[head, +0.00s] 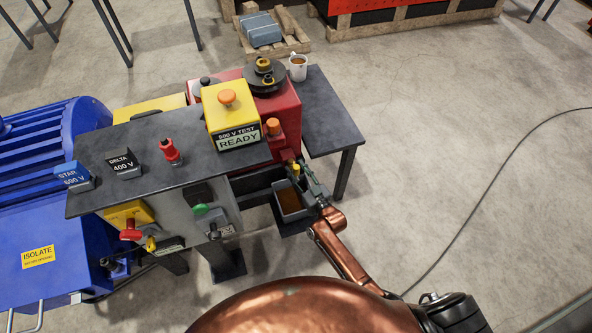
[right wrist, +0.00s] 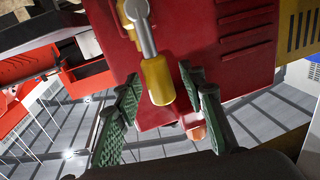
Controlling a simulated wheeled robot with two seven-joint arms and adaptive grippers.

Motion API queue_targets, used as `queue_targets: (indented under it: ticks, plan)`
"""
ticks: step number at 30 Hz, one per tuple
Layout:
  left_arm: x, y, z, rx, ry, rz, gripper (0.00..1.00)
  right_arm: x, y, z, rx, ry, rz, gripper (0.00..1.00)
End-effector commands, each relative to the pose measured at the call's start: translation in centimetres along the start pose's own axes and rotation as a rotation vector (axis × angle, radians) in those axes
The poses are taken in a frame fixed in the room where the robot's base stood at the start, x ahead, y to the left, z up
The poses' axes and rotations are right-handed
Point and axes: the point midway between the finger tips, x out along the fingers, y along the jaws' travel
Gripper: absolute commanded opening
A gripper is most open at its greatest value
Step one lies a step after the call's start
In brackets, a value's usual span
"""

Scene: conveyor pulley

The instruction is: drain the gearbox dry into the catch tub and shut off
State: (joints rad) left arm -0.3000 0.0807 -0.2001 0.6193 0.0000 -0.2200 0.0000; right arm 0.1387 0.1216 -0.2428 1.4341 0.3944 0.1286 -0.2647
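The red gearbox (head: 285,112) stands behind the dark bench; its red body also fills the right wrist view (right wrist: 195,40). A valve lever with a yellow grip (right wrist: 157,80) and a grey metal shank sticks out from it; the yellow shows small in the head view (head: 296,168). The catch tub (head: 281,213), grey with a brown surface inside, sits below the valve. My right gripper (right wrist: 160,88) is open, its green-padded fingers on either side of the yellow grip, with gaps visible. Whether oil is flowing cannot be seen. My left gripper is not in view.
The bench (head: 105,195) carries STAR and DELTA blocks, a red plug and a yellow READY test box (head: 230,112). A small side table (head: 325,120) with a white mug (head: 297,67) stands right of the gearbox. The blue motor (head: 50,150) is left. Floor at right is clear except a cable.

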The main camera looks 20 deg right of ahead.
Motion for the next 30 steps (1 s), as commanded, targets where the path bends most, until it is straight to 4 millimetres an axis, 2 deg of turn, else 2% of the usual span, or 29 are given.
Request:
queue_targets:
  ticks: [8, 24, 30]
  plan:
    - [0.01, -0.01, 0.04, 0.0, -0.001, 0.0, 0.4, 0.14, 0.01, 0.05, 0.0, -0.001, 0.0, 0.37]
    - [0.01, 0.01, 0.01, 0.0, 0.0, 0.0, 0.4, 0.12, 0.01, 0.06, 0.0, -0.001, 0.0, 0.0]
    - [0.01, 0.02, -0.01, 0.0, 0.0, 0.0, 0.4, 0.11, 0.01, 0.07, 0.0, -0.002, 0.0, 0.0]
